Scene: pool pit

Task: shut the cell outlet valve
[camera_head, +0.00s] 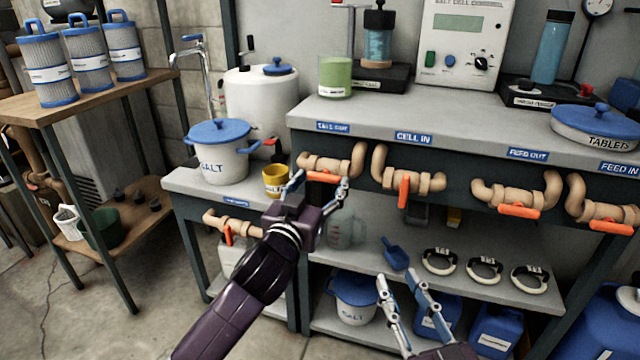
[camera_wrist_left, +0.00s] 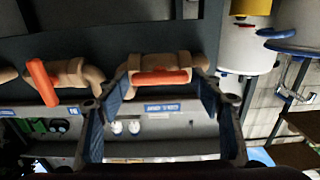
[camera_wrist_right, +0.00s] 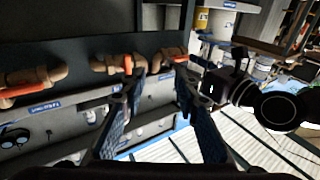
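The cell outlet valve (camera_head: 333,164) is a tan pipe fitting under the "CELL OUT" label (camera_head: 333,127) on the bench front. Its orange handle (camera_head: 322,177) lies level, along the pipe. My left gripper (camera_head: 320,183) is open, its fingertips to either side of this handle. In the left wrist view the valve handle (camera_wrist_left: 160,77) shows between and beyond the spread fingers; I cannot tell whether they touch it. My right gripper (camera_head: 397,280) is open and empty, lower and to the right, in front of the shelves.
The "CELL IN" valve (camera_head: 408,182) is close on the right, its handle (camera_head: 403,192) hanging across the pipe. Two more valves (camera_head: 505,198) (camera_head: 603,208) follow with level handles. A yellow cup (camera_head: 276,180) and salt pot (camera_head: 218,150) stand left on the lower bench.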

